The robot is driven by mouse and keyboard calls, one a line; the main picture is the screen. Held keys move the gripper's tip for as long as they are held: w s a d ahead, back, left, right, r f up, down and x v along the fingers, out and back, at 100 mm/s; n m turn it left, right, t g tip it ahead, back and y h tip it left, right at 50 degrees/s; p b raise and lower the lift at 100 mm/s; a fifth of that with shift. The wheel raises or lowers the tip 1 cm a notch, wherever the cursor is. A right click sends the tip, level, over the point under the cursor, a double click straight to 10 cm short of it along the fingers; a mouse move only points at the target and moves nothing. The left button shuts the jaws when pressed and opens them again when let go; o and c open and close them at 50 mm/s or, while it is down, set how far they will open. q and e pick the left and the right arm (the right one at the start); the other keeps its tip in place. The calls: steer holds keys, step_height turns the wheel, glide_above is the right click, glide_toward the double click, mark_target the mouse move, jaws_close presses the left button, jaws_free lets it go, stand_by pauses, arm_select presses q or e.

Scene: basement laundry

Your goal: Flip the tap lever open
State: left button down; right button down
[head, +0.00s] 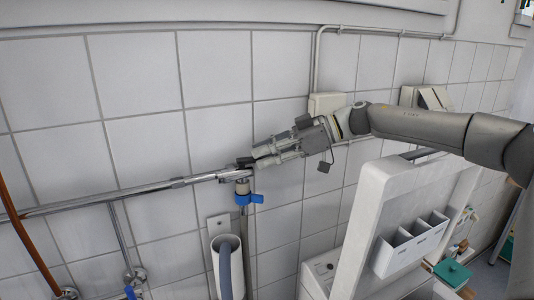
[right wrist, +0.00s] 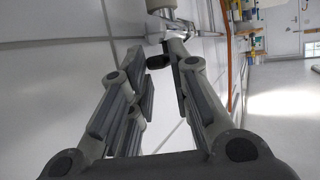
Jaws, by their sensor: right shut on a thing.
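The tap (head: 242,186) hangs at the right end of a chrome wall pipe (head: 150,189) in the head view. The blue lever cannot be made out there. My left gripper is not in view.
A grey hose runs into a white holder (head: 215,262) below the tap. A white shelf unit (head: 375,215) stands under my right arm. The tiled wall is close behind the gripper.

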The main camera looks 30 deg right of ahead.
steer(key=shift+w+r, duration=0.1)
steer(key=shift+r, duration=0.05)
stand_by(0.3)
steer(key=c, duration=1.4)
jaws_free()
steer(key=shift+o, duration=0.2)
steer(key=v, duration=1.2)
